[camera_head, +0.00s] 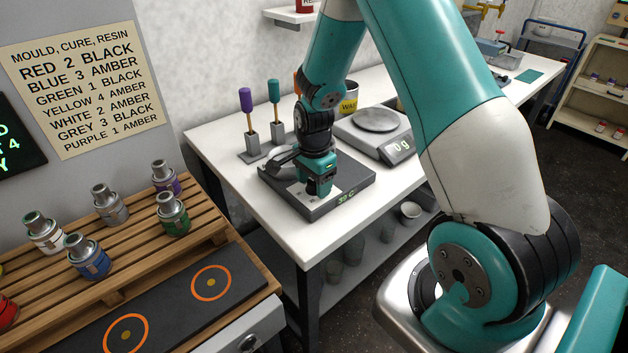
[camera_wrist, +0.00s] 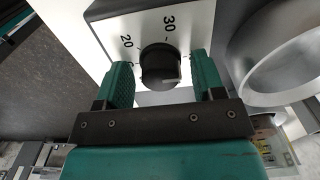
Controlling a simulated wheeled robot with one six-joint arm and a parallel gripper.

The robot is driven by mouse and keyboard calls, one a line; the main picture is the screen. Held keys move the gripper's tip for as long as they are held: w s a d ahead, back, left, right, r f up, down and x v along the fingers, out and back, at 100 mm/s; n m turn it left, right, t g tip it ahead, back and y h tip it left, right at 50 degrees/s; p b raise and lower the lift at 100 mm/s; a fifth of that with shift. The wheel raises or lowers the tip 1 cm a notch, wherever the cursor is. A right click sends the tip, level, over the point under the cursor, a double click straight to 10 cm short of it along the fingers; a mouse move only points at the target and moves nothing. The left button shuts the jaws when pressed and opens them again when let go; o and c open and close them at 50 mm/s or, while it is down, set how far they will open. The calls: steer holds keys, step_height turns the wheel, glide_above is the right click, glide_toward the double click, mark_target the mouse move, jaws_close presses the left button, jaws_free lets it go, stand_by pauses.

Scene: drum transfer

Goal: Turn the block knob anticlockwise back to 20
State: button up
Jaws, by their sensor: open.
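A light mark shows at the knob's lower right. My open gripper (camera_wrist: 160,62) has one teal finger on each side of the knob. I cannot tell whether the fingers touch it.
A scale (camera_head: 372,133) reading 0 g stands behind the block. Purple-handled (camera_head: 247,110) and teal-handled (camera_head: 275,105) tools stand upright to its left. A round metal piece (camera_wrist: 245,75) is close to the right finger. Several tins stand on a wooden pallet (camera_head: 130,238) at left.

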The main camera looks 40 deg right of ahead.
steer(key=c, duration=0.9)
steer(key=shift+c, duration=0.2)
